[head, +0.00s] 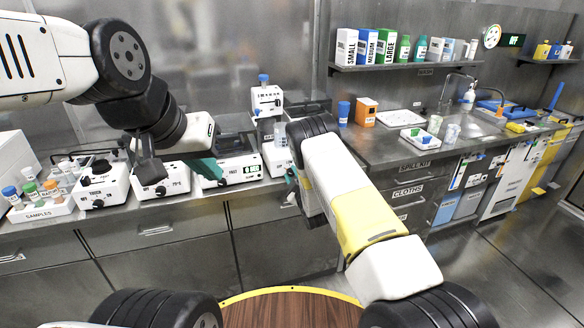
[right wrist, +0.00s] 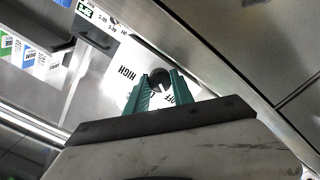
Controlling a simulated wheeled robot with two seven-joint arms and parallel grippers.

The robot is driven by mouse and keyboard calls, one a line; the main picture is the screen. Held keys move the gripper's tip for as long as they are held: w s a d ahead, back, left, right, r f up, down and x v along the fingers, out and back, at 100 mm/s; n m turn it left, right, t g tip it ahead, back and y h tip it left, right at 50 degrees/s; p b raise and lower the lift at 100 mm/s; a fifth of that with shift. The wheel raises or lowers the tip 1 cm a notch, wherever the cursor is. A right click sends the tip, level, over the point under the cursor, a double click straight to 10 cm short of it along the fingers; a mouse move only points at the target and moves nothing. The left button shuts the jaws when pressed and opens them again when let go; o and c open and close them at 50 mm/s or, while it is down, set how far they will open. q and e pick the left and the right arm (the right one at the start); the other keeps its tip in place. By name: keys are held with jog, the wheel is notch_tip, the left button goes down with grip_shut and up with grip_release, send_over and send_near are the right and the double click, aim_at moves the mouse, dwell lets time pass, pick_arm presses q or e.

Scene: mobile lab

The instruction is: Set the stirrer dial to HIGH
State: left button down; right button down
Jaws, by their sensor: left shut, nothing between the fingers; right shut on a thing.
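The stirrer is a white box (head: 275,158) on the back counter, partly hidden behind my right arm in the head view. Its small dark round dial (right wrist: 160,76) shows in the right wrist view, with HIGH printed to its left and OFF partly hidden below right. My right gripper (right wrist: 160,88) has its teal fingers shut on the dial, one on each side. I cannot tell clearly which mark the dial points to. My left gripper (head: 214,172) is shut and empty, in front of the device with the green display, left of the stirrer.
White devices with black knobs (head: 153,183) and a samples rack (head: 42,206) stand left along the counter. A blue-capped device (head: 267,100) stands behind the stirrer. The sink counter (head: 385,150) is at the right. A round wooden top (head: 290,310) lies in front.

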jog(key=shift+m, duration=0.3)
jog(key=m, duration=0.6)
jog(key=shift+d, duration=0.1)
jog(key=m, duration=0.6)
jog(key=shift+m, duration=0.3)
jog(key=m, duration=1)
jog(key=shift+m, duration=0.4)
jog(key=shift+f, duration=0.1)
